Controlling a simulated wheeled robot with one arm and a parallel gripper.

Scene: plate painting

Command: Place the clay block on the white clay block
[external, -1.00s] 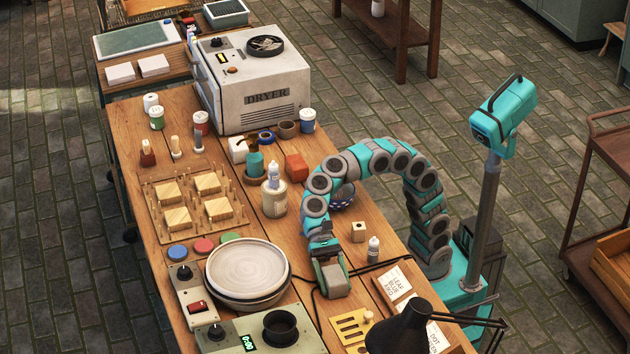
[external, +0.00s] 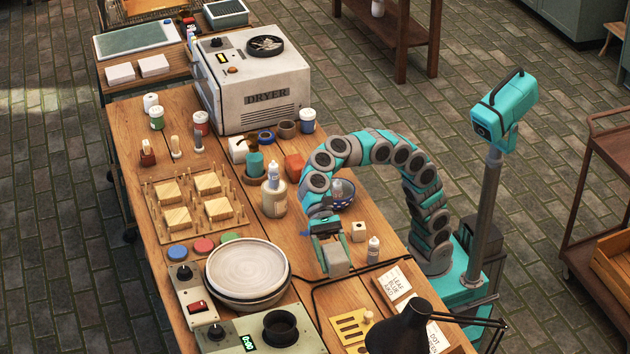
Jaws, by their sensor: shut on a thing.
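My gripper (external: 332,251) is above the right part of the wooden table and points down. It is shut on a grey clay block (external: 338,265), which shows between and below its fingers. Whether the block's underside is clear of the table cannot be told. A white block (external: 237,150), which looks like the white clay block, sits in front of the dryer, well behind and left of my gripper. It is partly hidden by small items. An orange-red clay block (external: 294,166) lies to its right, partly behind my arm.
The dryer (external: 255,85) stands at the back. A teal cylinder (external: 256,164) and a bottle (external: 274,192) stand between my gripper and the white block. A wheel with a large plate (external: 247,268) is to the left. A small bottle (external: 373,250) is close on the right.

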